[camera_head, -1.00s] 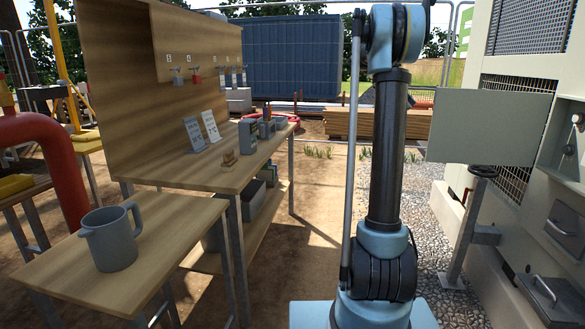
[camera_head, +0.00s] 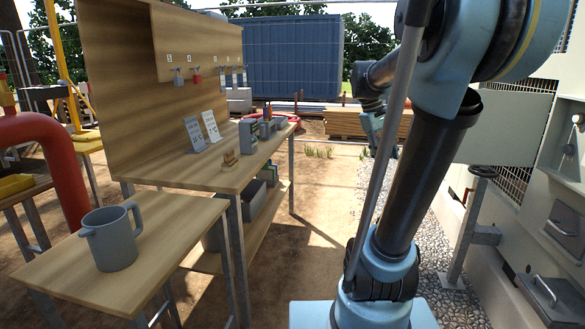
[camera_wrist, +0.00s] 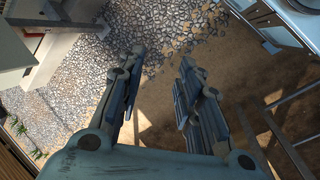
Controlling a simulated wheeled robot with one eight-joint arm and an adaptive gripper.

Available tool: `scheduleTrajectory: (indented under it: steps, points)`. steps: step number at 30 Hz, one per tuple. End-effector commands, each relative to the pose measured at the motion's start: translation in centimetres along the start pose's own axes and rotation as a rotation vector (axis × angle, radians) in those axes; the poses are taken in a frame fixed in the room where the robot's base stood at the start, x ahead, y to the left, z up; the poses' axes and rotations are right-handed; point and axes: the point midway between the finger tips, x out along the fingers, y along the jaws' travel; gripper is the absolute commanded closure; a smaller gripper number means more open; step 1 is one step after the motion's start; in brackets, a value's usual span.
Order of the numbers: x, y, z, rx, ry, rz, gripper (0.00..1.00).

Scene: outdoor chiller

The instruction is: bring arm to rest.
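My arm rises from its blue base in the head view, its black column leaning to the right and its upper blue joint near the top right. The far part of the arm folds away from the camera, and its end hangs downward beyond the column, partly hidden by it. In the wrist view my gripper (camera_wrist: 162,62) points down over gravel and bare soil. Its two fingers are spread apart with nothing between them.
A wooden workbench (camera_head: 190,175) with a pegboard stands at left, and a grey jug (camera_head: 113,240) sits on a nearer table (camera_head: 165,255). At right is the chiller cabinet (camera_head: 545,225) with an open panel (camera_head: 510,125). Gravel (camera_head: 440,220) lies between.

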Motion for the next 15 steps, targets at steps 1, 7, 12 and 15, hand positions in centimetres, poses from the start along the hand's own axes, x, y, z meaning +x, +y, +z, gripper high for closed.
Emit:
scheduleTrajectory:
  steps: [1, 7, 12, 15]
  points:
    - [0.8, -1.6, 0.9, 0.020, 0.021, -0.013, 0.67]
    - [4.1, -7.2, 3.5, 0.119, 0.100, -0.077, 0.67]
    - [7.2, -12.0, 5.4, 0.205, 0.160, -0.138, 0.67]
    - [9.2, -14.7, 6.4, 0.255, 0.194, -0.177, 0.67]
